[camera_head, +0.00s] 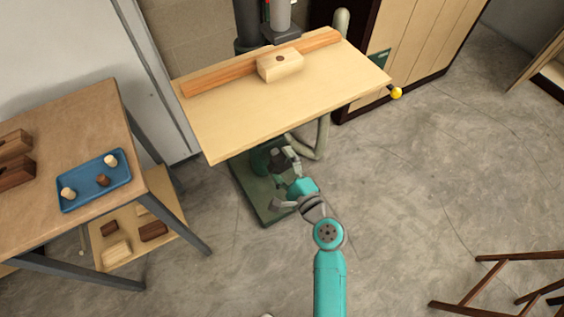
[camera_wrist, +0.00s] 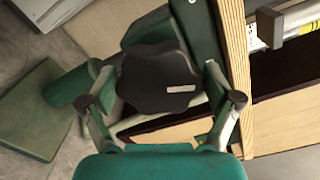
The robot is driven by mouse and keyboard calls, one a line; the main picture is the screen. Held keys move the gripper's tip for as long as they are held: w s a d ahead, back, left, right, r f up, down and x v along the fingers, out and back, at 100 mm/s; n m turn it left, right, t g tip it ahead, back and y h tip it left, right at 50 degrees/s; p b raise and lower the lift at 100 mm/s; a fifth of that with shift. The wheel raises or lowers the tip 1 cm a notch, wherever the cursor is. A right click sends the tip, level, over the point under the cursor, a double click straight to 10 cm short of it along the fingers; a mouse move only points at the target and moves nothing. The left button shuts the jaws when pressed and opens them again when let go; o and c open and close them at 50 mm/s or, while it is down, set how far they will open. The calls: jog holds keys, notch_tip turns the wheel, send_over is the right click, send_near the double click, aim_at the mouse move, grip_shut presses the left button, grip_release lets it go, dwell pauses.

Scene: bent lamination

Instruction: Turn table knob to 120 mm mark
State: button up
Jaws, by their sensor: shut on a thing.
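My gripper (camera_head: 284,158) is below the front edge of the pale wooden drill-press table (camera_head: 240,120) in the head view. In the wrist view my gripper (camera_wrist: 158,72) has its two fingers on either side of a dark, lobed table knob (camera_wrist: 158,80) and is shut on it. The knob has a small pale label. No mark for 120 mm can be read.
A wooden fence (camera_head: 210,82) and a pale block (camera_head: 280,65) lie on the table. A yellow ball (camera_head: 396,92) sticks out at its right corner. A workbench with a blue tray (camera_head: 88,192) stands left, wooden legs (camera_head: 500,280) lower right.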

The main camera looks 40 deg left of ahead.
jog(key=shift+w+d+r+m+t, duration=0.15)
jog(key=shift+r+m, duration=0.25)
jog(key=shift+m, duration=0.45)
jog(key=shift+w+a+r+m+t, duration=0.1)
jog(key=shift+w+r+m+t, duration=0.2)
jog(key=shift+m, duration=0.55)
jog(key=shift+d+m, duration=0.1)
jog(key=shift+m, duration=0.2)
jog(key=o, duration=0.9)
jog(key=shift+d, duration=0.1)
jog(key=shift+g, duration=0.35)
jog(key=v, duration=0.8)
jog(key=f+v, duration=0.1)
jog(key=v, duration=0.3)
jog(key=shift+s+a, duration=0.2)
jog(key=shift+s, duration=0.15)
